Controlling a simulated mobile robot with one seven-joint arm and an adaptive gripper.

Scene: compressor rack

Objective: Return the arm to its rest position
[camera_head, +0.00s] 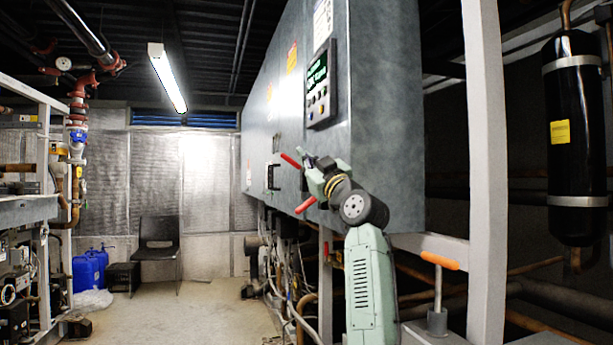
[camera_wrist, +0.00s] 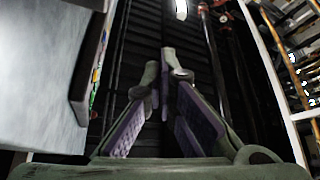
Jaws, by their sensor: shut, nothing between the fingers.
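My gripper (camera_head: 303,152) is at the end of my raised arm, in front of the grey control cabinet (camera_head: 390,110) in the head view. Its tip points up and to the left. In the wrist view my gripper (camera_wrist: 164,75) shows two grey-green fingers with purple inner pads, their tips close together and nothing between them. It is shut and empty. My arm rises from the lower middle of the head view. Whether it touches the cabinet cannot be told.
The cabinet face (camera_wrist: 45,70) is close on the left in the wrist view. Red bars (camera_head: 305,205) show beside my gripper. A white post (camera_head: 484,170) and black cylinder (camera_head: 576,135) stand right. The floor (camera_head: 190,318) to the left is open, with a chair (camera_head: 158,235) behind.

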